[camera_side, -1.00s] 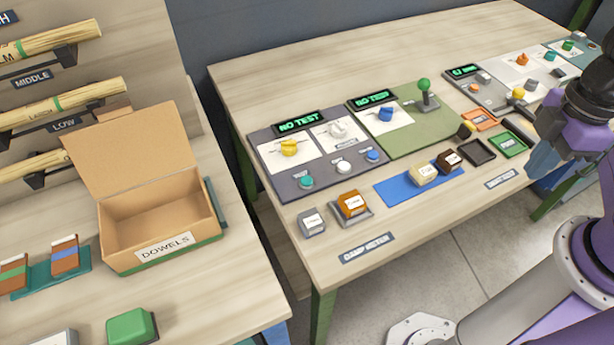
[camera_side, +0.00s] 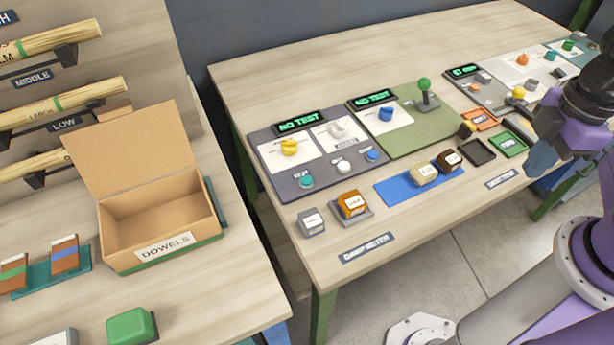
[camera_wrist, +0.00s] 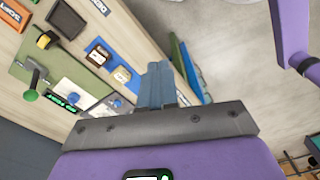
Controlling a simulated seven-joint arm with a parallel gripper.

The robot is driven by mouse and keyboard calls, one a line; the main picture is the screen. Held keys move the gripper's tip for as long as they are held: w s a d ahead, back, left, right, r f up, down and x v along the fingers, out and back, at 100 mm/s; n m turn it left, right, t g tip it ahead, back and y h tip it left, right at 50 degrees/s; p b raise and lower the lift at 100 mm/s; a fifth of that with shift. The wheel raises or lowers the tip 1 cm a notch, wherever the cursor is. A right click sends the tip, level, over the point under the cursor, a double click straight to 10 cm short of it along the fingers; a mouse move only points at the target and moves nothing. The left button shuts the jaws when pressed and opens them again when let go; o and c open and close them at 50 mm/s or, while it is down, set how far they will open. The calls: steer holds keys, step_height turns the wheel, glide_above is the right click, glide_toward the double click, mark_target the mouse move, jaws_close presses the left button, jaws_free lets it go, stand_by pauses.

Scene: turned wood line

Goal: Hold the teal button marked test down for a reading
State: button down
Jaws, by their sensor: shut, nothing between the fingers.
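The teal button (camera_side: 306,181) sits on the dark grey panel (camera_side: 287,191) at the left end of the meter table. A white button (camera_side: 344,167) and a blue button (camera_side: 373,155) are to its right on the same panel. The display (camera_side: 299,122) behind the panel reads "NO TEST". My gripper (camera_side: 541,160) is at the right of the side view, above the table's front edge, far from the teal button. In the wrist view my gripper (camera_wrist: 158,82) is shut and empty. The teal button cannot be made out there.
A yellow knob (camera_side: 289,147) and a white knob (camera_side: 339,130) stand behind the buttons. A green-topped lever (camera_side: 424,90) rises from the green panel. Small blocks lie on a blue mat (camera_side: 390,193) in front. An open dowels box (camera_side: 155,222) stands on the left table.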

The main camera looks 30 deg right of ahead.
steer(key=w+a+n+t+h, duration=0.1)
steer(key=w+a+n+t, duration=0.35)
steer(key=w+n, duration=0.6)
steer(key=n+t+y, duration=0.3)
steer(key=n+t, duration=0.1)
steer(key=n, duration=2)
glide_above(309, 183)
step_height(309, 183, down, 5)
steer(key=shift+a+f, duration=0.1)
steer(key=shift+f, duration=0.05)
steer(key=shift+f, duration=4.4)
steer(key=shift+f, duration=0.1)
steer(key=shift+f, duration=0.35)
steer(key=shift+f, duration=0.35)
